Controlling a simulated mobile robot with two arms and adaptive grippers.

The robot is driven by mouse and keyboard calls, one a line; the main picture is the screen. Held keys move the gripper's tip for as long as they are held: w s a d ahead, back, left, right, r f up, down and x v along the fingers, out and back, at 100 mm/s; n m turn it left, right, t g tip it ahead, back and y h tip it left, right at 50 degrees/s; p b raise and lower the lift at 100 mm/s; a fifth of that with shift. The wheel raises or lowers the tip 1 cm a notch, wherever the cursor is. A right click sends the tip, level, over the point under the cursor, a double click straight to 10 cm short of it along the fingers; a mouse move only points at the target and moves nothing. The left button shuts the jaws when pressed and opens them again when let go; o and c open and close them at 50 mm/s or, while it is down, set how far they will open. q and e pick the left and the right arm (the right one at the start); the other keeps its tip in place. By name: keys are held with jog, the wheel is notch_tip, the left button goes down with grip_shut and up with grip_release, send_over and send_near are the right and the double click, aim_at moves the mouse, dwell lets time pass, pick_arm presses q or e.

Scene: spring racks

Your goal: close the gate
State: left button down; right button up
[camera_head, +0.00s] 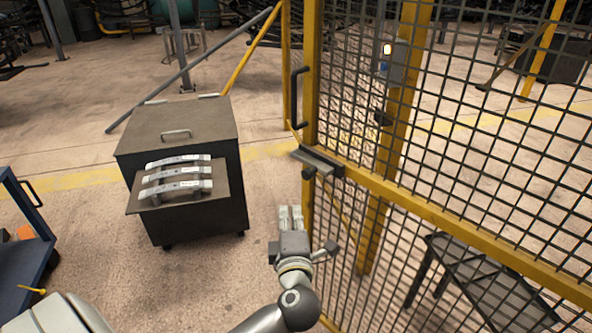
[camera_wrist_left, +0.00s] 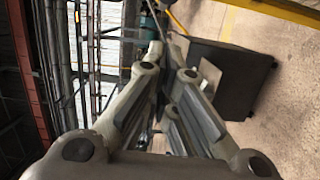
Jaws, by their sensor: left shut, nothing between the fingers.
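The gate (camera_head: 440,207) is a yellow-framed panel of dark mesh filling the right of the head view. Its left upright carries a black pull handle (camera_head: 295,98), with a dark latch (camera_head: 318,161) lower down at the crossbar. A yellow post (camera_head: 397,105) with a small lit switch box shows through the mesh. My left gripper (camera_head: 290,211) is shut and empty, just left of the gate's upright and below the latch, apart from the handle. Its fingers (camera_wrist_left: 168,62) also show in the left wrist view. My right gripper is not in view.
A dark cabinet on casters (camera_head: 190,125) stands left of the gate, with several curved metal parts (camera_head: 178,180) on its front shelf. A blue cart (camera_head: 22,262) is at the left edge. The floor between cabinet and gate is clear.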

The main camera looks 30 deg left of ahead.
pick_arm(q)
jog(key=w+d+p+x, duration=0.1)
jog(key=d+p+x, duration=0.1)
jog(key=x, duration=1)
jog(key=shift+w+f, duration=0.2)
jog(key=shift+w, duration=0.4)
